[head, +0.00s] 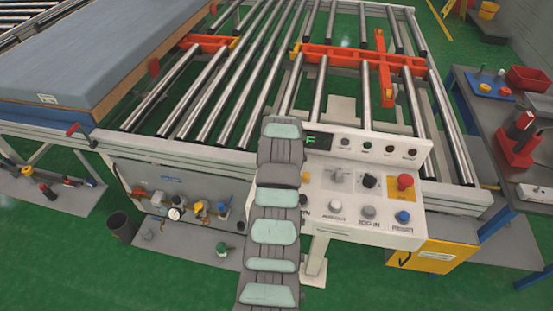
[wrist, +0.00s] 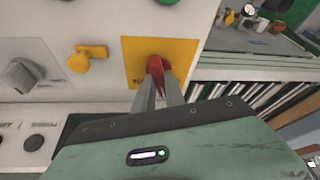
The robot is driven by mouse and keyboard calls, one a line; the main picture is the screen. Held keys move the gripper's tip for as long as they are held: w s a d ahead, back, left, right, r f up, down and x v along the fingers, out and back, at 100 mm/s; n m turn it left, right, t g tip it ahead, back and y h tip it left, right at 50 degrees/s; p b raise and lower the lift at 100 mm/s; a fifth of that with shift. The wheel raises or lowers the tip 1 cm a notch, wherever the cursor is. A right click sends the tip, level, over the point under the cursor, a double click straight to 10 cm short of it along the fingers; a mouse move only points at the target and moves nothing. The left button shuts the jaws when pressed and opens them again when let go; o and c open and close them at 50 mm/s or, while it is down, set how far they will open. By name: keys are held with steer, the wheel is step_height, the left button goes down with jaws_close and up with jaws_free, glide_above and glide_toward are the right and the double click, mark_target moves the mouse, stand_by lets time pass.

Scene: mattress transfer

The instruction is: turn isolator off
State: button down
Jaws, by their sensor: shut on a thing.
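The isolator is a red handle (wrist: 154,66) on a yellow plate (wrist: 184,48), seen in the wrist view on a pale panel face. My gripper (wrist: 160,86) is shut on the red handle, with its two grey fingers around the handle's near end. The fingers partly hide the handle, and I cannot tell its exact switch position. In the head view, my arm covers the left part of the control console (head: 330,225), and the isolator and fingertips are hidden behind it.
Beside the isolator in the wrist view are a yellow lever (wrist: 90,53) and a grey knob (wrist: 22,75). The head view shows a red stop button (head: 404,181) and a blue button (head: 403,217) on the console. A roller conveyor (head: 230,90) lies behind; a mattress (head: 90,50) lies left.

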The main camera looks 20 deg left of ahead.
steer(key=n+y, duration=0.1)
steer(key=n, duration=0.1)
steer(key=shift+d+n+b, duration=0.15)
steer(key=shift+n+b, duration=0.15)
steer(key=shift+w+n+g+y+b, duration=0.1)
steer(key=shift+n+g+y+b, duration=0.45)
steer(key=shift+n, duration=0.85)
steer(key=shift+f+h, duration=0.1)
steer(key=shift+h, duration=0.15)
steer(key=c, duration=1.4)
jaws_free()
steer(key=v, duration=1.1)
steer(key=shift+w, duration=0.15)
